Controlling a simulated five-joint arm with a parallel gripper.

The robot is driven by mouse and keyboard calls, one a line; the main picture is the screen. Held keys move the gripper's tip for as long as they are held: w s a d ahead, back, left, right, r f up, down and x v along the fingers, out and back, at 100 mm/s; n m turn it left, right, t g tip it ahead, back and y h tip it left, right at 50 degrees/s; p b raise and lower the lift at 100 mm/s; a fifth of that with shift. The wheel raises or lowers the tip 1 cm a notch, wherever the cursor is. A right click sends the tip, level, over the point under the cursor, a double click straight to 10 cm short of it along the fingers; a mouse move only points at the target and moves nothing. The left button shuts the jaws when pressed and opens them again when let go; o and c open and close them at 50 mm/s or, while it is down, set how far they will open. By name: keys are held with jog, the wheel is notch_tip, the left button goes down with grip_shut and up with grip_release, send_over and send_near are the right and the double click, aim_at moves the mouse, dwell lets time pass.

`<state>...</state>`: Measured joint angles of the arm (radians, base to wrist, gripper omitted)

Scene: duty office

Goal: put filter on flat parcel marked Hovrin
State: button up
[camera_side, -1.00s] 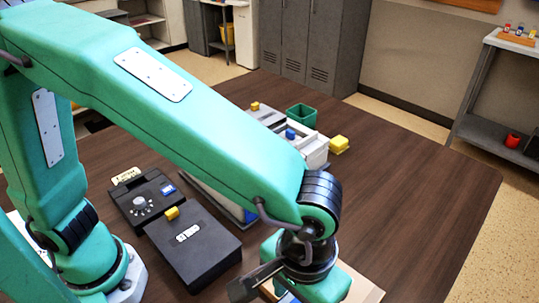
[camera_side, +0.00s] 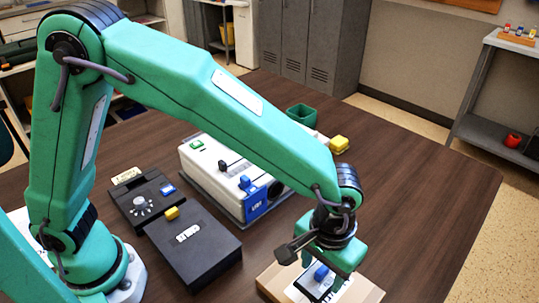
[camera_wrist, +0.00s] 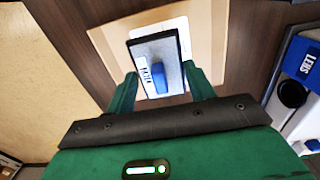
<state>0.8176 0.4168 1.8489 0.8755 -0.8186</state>
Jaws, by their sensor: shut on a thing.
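The filter (camera_side: 318,281) is a small dark-edged block with a grey face, a blue grip and a white label; it also shows in the wrist view (camera_wrist: 142,68). My gripper (camera_wrist: 160,76) is shut on it, with one finger at each side. In the side view my gripper (camera_side: 322,268) is low at the front of the table. The flat parcel (camera_side: 273,281) is brown card with a white label, directly beneath the filter; it also shows in the wrist view (camera_wrist: 211,30). I cannot tell whether the filter touches it. The name on the parcel is not readable.
A white device (camera_side: 210,165) with a blue lettered panel stands left of the parcel. Two black boxes (camera_side: 190,252) (camera_side: 140,200) are further left. A green bin (camera_side: 301,114) and a yellow block (camera_side: 339,144) are behind. The table's right side is clear.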

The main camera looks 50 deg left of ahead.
aim_at(323, 277)
jog(key=shift+w+a+f, duration=0.2)
jog(key=shift+w+f, duration=0.3)
jog(key=shift+w, duration=0.35)
jog(key=shift+f, duration=2.05)
jog(key=shift+f, duration=0.1)
jog(key=o, duration=1.1)
notch_tip(323, 277, up, 12)
jog(key=shift+r, duration=0.15)
